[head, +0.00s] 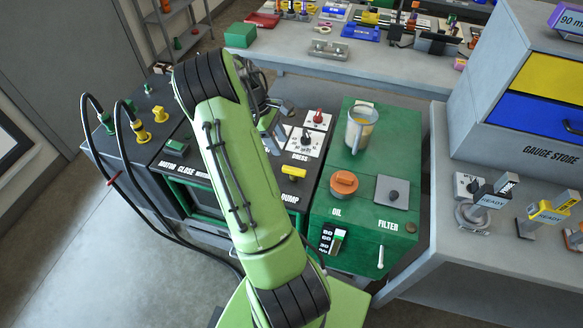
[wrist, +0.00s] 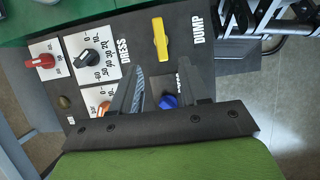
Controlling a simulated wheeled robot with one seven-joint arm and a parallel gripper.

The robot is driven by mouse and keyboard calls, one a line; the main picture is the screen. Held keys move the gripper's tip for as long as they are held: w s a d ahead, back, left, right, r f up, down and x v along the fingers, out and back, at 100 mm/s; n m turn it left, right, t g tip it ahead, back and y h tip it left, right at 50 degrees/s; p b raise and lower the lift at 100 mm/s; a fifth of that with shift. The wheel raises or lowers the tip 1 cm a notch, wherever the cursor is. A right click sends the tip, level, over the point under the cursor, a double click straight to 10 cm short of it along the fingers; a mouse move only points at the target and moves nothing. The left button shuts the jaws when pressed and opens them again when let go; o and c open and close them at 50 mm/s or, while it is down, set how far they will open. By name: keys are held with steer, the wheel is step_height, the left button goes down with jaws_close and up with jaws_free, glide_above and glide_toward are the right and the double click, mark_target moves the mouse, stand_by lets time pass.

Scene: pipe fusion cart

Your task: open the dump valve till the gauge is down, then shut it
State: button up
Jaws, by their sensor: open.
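The dump valve's yellow lever (head: 293,173) sits on the dark panel beside the DUMP label, its right part showing past my arm. In the wrist view the yellow lever (wrist: 160,39) is whole and lies parallel to the DUMP lettering. My gripper (wrist: 166,75) is open and empty over the panel, its fingers apart; the lever lies beyond the fingertips, untouched. A blue knob (wrist: 168,101) shows between the fingers. In the head view my gripper (head: 272,135) is partly hidden behind my arm, up-panel from the lever. I cannot make out a pressure gauge in either view.
A red knob (wrist: 40,61) and a black dial (wrist: 89,57) are close by on the panel. A clear jug (head: 359,130) and an orange oil cap (head: 344,183) stand on the green top to the right. Black hoses (head: 125,150) loop at the left.

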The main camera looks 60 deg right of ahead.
mark_target(293, 168)
steer(key=b+x, duration=0.1)
steer(key=x, duration=1)
steer(key=shift+w+b, duration=0.1)
steer(key=shift+b, duration=0.25)
jaws_close()
